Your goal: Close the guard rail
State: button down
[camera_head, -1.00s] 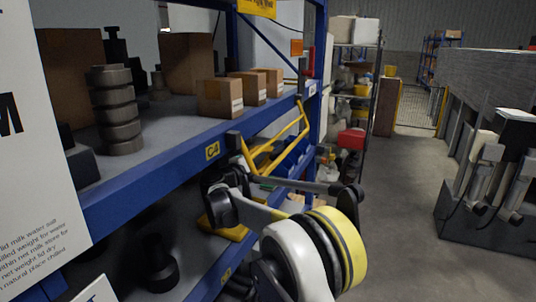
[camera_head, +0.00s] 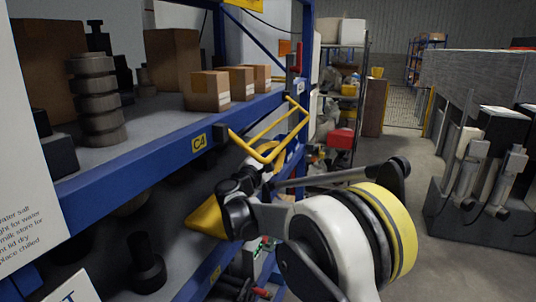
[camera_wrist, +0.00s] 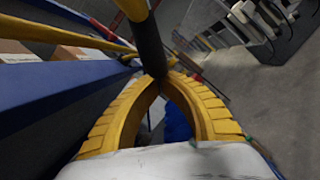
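The guard rail (camera_head: 246,148) is a bent yellow tube frame on the front of the blue shelf beam. In the head view it juts outward from the beam, with its outer bar sloping up to the right. In the wrist view, one tube of the guard rail (camera_wrist: 131,8) runs down to a dark section at my fingertips. My gripper (camera_wrist: 160,79) has two ridged yellow fingers, whose tips come together at that dark section. They look shut on it, though the exact contact is partly hidden. In the head view my arm partly hides the gripper.
The blue rack (camera_head: 150,160) carries cardboard boxes (camera_head: 208,91) and a stack of dark round parts (camera_head: 98,100). A grey machine (camera_head: 480,215) stands on the right. A red bin (camera_head: 341,138) is on a further shelf. The aisle floor (camera_head: 390,150) between them is clear.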

jog(key=d+r+n, duration=0.1)
jog(key=n, duration=0.1)
jog(key=s+d+r+n+t+y, duration=0.1)
jog(key=d+n, duration=0.1)
jog(key=d+r+n, duration=0.2)
jog(key=shift+s+r+n+t, duration=0.1)
jog(key=shift+s+n+t, duration=0.3)
notch_tip(320, 180, up, 19)
jog(key=a+n+y+p, duration=0.1)
jog(key=n+y+p, duration=0.1)
jog(key=n+p, duration=0.3)
jog(key=w+a+n+y+p, duration=0.1)
jog(key=n+y+p, duration=0.2)
jog(key=n, duration=0.7)
jog(key=shift+a+n+y+p, duration=0.3)
jog(key=shift+a+p, duration=0.1)
jog(key=shift+p, duration=0.55)
jog(key=shift+d, duration=0.1)
